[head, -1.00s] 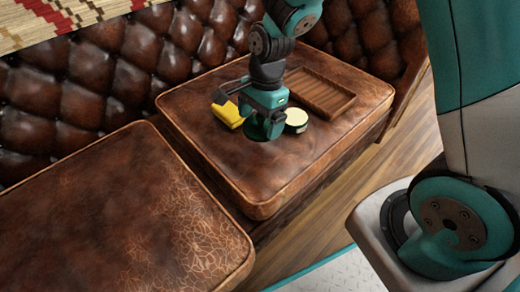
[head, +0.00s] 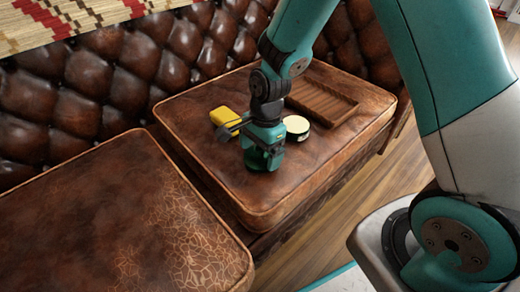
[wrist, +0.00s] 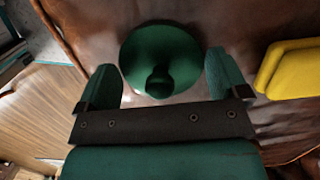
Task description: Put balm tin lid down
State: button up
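The balm tin lid (head: 264,160) is a dark green disc with a knob; it shows fully in the wrist view (wrist: 160,55). In the head view my gripper (head: 264,152) points down over the front part of the far seat cushion (head: 220,185). The lid is low, at or just above the leather; contact is not clear. The balm tin (head: 296,128), round with a cream top and dark side, stands just right of my gripper.
A yellow object (head: 228,117) lies on the cushion left of my gripper; it also shows in the wrist view (wrist: 290,68). A brown wooden tray (head: 322,100) lies behind the tin. The cushion's front is bare. A tufted backrest (head: 120,80) rises behind.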

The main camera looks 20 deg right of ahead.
jog(key=shift+o, duration=0.3)
notch_tip(320, 180, up, 12)
jog(key=d+p, duration=0.2)
jog(key=p, duration=0.4)
jog(key=s+a+r+n+y, duration=0.1)
jog(key=s+a+r+n, duration=0.2)
jog(key=s+r+n, duration=0.5)
jog(key=s+a+r+n+y, duration=0.1)
jog(key=s+a+r+n, duration=0.2)
jog(key=s+r+n, duration=0.4)
jog(key=s+n, duration=0.3)
jog(key=n, duration=0.3)
jog(key=shift+s+a+r+n+t, duration=0.3)
jog(key=shift+r, duration=0.05)
notch_tip(320, 180, up, 34)
jog(key=p, duration=3.3)
jog(key=shift+p, duration=0.4)
